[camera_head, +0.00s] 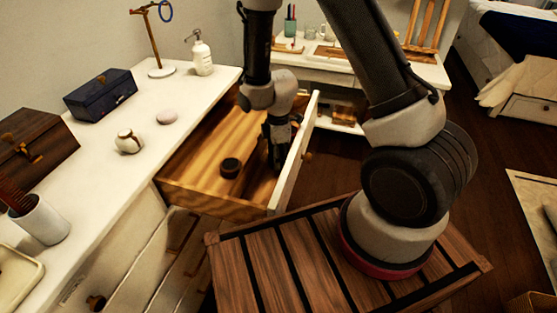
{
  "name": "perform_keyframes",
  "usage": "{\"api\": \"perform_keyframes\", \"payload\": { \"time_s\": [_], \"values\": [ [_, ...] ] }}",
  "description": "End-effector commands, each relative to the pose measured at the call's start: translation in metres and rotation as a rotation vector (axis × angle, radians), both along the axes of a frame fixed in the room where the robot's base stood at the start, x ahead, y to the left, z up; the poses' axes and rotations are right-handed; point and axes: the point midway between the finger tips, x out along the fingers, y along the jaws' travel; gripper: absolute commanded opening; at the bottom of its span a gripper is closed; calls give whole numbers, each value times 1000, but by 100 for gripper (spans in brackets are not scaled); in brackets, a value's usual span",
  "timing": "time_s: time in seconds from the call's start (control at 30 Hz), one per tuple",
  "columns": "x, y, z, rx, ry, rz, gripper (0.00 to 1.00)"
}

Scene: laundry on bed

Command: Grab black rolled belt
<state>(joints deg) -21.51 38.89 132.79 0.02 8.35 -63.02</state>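A small round black object (231,167), which looks like the rolled belt, lies on the wooden floor of the open drawer (203,195), left of the middle. My gripper (275,158) points down inside the drawer, to the right of the belt and near the drawer's white front panel. It is apart from the belt, with bare wood between them. The fingers are dark and small here, and I cannot tell whether they are open or shut.
The white dresser top (185,105) holds a pump bottle (201,55), a dark blue box (101,94), a brown box (38,147) and a cup (40,220). The drawer's walls stand around the belt. A desk is behind.

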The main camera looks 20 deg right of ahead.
Motion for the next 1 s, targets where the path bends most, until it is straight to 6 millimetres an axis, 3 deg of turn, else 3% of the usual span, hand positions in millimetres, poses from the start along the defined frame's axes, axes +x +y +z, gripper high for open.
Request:
{"api": "perform_keyframes", "payload": {
  "time_s": [0.1,0.33,0.53,0.83,1.0],
  "values": [
    [0,0,-10,0,0,0,66],
    [0,0,-12,0,-1,0,66],
    [0,0,-11,0,-1,0,31],
    [0,0,-10,1,-1,0,31],
    [1,0,4,2,-3,0,31]
  ]
}}
